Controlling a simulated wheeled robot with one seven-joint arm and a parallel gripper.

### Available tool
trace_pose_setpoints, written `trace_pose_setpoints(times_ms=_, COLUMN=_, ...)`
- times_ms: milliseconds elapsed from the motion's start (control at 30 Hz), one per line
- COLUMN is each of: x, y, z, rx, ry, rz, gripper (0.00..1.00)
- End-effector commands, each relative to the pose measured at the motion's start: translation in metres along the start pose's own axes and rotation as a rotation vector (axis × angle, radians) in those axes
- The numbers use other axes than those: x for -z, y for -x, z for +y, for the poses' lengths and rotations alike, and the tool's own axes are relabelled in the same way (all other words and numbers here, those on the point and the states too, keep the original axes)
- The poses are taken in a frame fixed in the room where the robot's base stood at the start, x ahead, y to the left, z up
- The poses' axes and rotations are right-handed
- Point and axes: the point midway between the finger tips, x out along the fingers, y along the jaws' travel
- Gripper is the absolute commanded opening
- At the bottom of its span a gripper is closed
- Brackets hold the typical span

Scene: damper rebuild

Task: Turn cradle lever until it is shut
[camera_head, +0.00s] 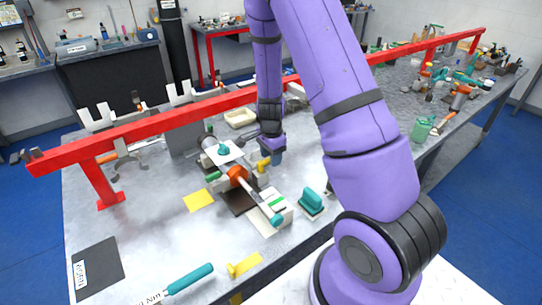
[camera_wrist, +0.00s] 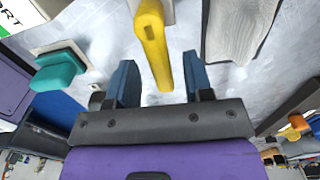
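The cradle lever is a yellow bar (camera_wrist: 153,45) fixed to a pale block (camera_wrist: 168,12). In the head view the yellow lever (camera_head: 263,164) sticks out at the right side of the cradle (camera_head: 272,221), which holds a grey damper with an orange collar (camera_head: 238,174). My gripper (camera_wrist: 161,78) is open, its blue fingers apart. In the wrist view the lever's free end lies between the fingers, with a gap on each side; whether it is at fingertip depth I cannot tell. In the head view my gripper (camera_head: 275,157) is just beside the lever, partly hiding it.
A teal-handled block (camera_head: 312,202) stands right of the cradle and shows in the wrist view (camera_wrist: 60,68). A red rail (camera_head: 170,122) crosses behind the cradle. A yellow card (camera_head: 198,200) lies to the left. The front-left bench has bare room around a dark mat (camera_head: 105,262).

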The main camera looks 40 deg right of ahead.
Motion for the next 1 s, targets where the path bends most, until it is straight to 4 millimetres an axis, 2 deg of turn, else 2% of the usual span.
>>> trace_pose_setpoints(times_ms=267, x=0.000, y=0.008, z=-0.001, rx=0.002, ry=0.002, rz=0.001, gripper=0.47)
trace_pose_setpoints(times_ms=367, x=-0.001, y=0.020, z=-0.001, rx=0.004, ry=0.005, rz=0.002, gripper=0.47)
trace_pose_setpoints(times_ms=700, x=-0.001, y=0.082, z=-0.001, rx=0.004, ry=0.002, rz=0.000, gripper=0.47)
trace_pose_setpoints(times_ms=833, x=-0.001, y=0.098, z=-0.001, rx=0.002, ry=0.002, rz=0.000, gripper=0.47)
trace_pose_setpoints(times_ms=1000, x=0.000, y=0.107, z=0.000, rx=0.000, ry=0.001, rz=0.000, gripper=0.47)
